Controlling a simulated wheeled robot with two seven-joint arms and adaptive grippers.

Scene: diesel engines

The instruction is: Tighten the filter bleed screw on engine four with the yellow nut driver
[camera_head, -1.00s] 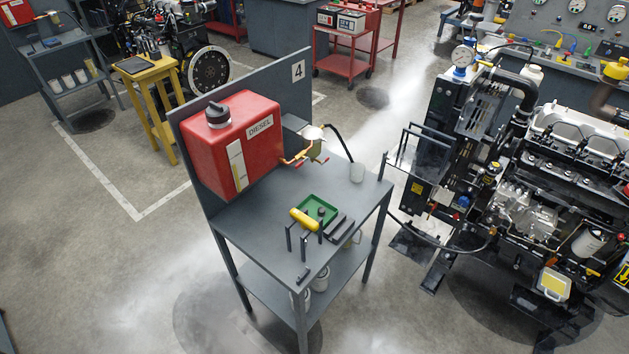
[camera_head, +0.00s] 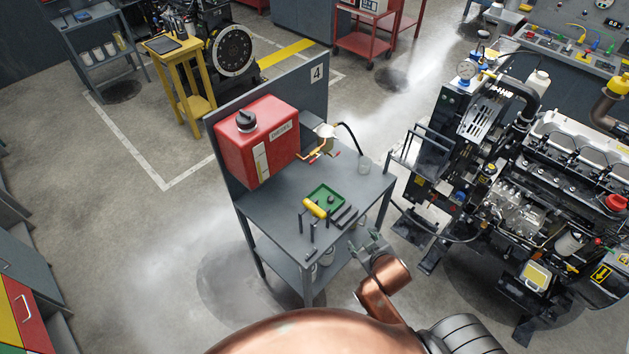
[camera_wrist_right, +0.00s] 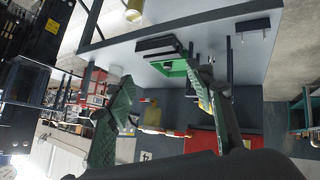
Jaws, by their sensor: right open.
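The yellow nut driver (camera_head: 315,208) lies across a small black stand near the front edge of the grey bench (camera_head: 275,205), beside the green tray (camera_head: 336,197). My right gripper (camera_head: 371,243) is open and empty, just off the bench's front right corner and apart from the driver. In the right wrist view its two fingers (camera_wrist_right: 163,100) are spread, with the green tray (camera_wrist_right: 180,67) and bench beyond; a finger partly covers a yellow part there. An engine (camera_head: 540,190) stands at right with a pale filter canister (camera_head: 570,243); the bleed screw is too small to make out. My left gripper is out of view.
A red diesel tank (camera_head: 257,140) stands on the bench against a back panel marked 4 (camera_head: 316,73). A cup (camera_head: 365,165) is at the bench's right edge. A black frame (camera_head: 425,155) stands between bench and engine. The floor left of the bench is clear.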

